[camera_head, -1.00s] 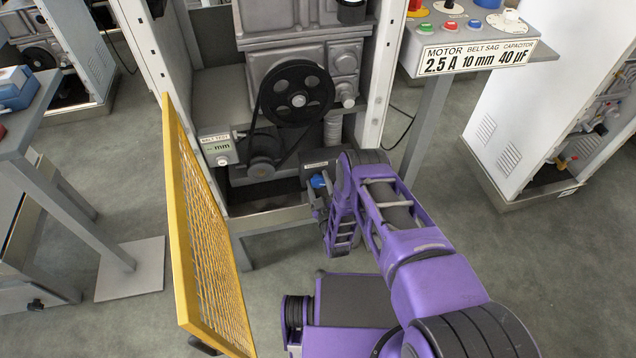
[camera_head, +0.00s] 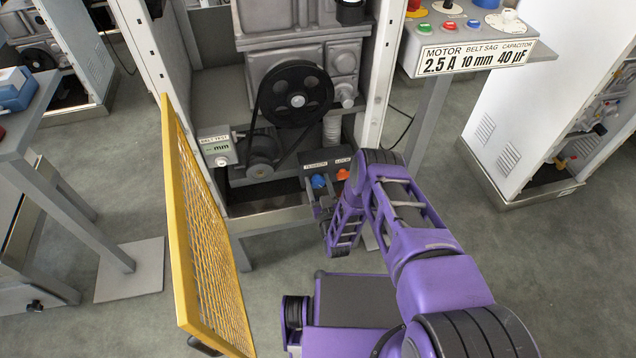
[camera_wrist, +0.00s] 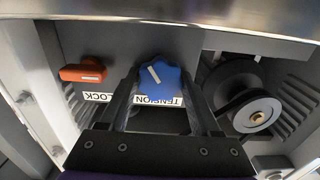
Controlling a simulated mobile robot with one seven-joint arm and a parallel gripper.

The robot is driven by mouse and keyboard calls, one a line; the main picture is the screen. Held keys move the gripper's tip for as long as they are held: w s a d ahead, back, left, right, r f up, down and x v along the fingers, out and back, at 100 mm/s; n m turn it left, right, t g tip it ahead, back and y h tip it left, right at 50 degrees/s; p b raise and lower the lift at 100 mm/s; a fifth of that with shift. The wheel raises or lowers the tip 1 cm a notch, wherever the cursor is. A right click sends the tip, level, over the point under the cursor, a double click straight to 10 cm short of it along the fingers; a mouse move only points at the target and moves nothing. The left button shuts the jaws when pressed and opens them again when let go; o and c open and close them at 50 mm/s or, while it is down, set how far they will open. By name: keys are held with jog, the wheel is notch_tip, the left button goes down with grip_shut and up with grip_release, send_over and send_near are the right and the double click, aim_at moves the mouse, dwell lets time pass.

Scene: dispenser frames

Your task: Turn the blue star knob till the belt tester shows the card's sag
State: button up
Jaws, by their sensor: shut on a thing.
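The knob's white pointer mark is tilted. The card (camera_head: 478,58) reads belt sag 10 mm, motor 2.5 A, capacitor 40 µF.
An orange LOCK knob (camera_head: 342,174) is right of the blue one; it also shows in the wrist view (camera_wrist: 83,72). The black pulley (camera_head: 297,92) and belt are above. A yellow mesh guard (camera_head: 205,240) stands open at left. The floor in front is partly free.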

dwell(0.3)
jog(key=o, duration=1.4)
jog(key=shift+c, duration=0.2)
jog(key=shift+s, duration=0.1)
